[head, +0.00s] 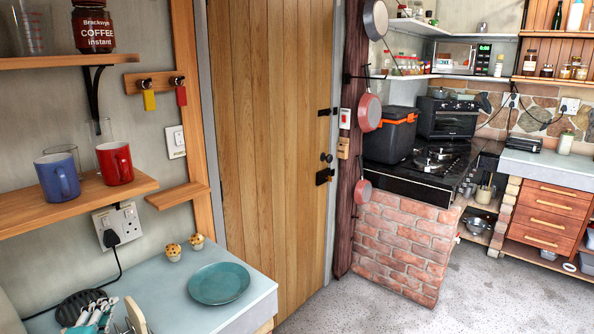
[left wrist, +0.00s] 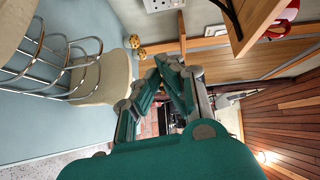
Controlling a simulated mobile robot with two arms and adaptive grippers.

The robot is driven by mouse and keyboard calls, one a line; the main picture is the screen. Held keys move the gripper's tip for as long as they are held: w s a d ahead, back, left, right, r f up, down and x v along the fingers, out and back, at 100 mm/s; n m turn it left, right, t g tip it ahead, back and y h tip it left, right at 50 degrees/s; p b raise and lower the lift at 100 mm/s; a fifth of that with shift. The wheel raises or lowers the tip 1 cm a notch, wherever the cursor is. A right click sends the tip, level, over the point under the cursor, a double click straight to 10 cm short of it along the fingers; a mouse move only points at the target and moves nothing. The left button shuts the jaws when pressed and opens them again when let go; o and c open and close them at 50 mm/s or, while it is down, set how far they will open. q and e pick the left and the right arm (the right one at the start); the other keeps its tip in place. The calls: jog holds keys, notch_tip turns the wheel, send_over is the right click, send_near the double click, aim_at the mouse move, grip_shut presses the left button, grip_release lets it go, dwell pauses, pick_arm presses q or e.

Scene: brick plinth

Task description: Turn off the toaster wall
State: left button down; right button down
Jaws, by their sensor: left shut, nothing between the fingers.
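A white double wall socket (head: 118,224) is on the left wall above the counter. A black plug (head: 111,238) sits in it, and its cable runs down to the left. Part of this socket also shows at the top of the left wrist view (left wrist: 162,4). A dark toaster-like appliance (head: 523,144) stands on the far right counter, below wall sockets (head: 569,106) with cables. I cannot tell which socket feeds it. My left gripper (head: 104,306), teal and grey, is low at the left counter, below the near socket and apart from it. Its fingers (left wrist: 170,62) are shut and empty.
A teal plate (head: 219,283) and two muffins (head: 173,252) are on the left counter. A wooden shelf (head: 85,204) with a blue mug (head: 58,176) and a red mug (head: 115,163) overhangs it. Open floor (head: 480,300) lies at the right, past a brick plinth (head: 400,245).

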pick_arm(q)
jog(key=s+d+f+n+g, duration=0.75)
jog(key=s+d+f, duration=0.25)
jog(key=s+f, duration=0.35)
jog(key=s+d+f+n+g+h, duration=0.1)
jog(key=s+d+f+n+g, duration=0.3)
jog(key=s, duration=0.5)
jog(key=s+d+f+n+g+h, duration=0.1)
jog(key=s+d+n+g+h, duration=0.1)
jog(key=s+d, duration=0.6)
notch_tip(320, 180, down, 27)
jog(key=s+a+g, duration=0.1)
jog(key=s+a, duration=0.1)
jog(key=s, duration=0.1)
jog(key=s+a+f+g, duration=0.1)
jog(key=s+a+f, duration=0.1)
jog(key=s+f, duration=1.3)
jog(key=shift+s+a+f+m+y, duration=0.15)
jog(key=shift+s+a+m+y, duration=0.2)
jog(key=shift+s, duration=0.1)
jog(key=shift+g, duration=0.25)
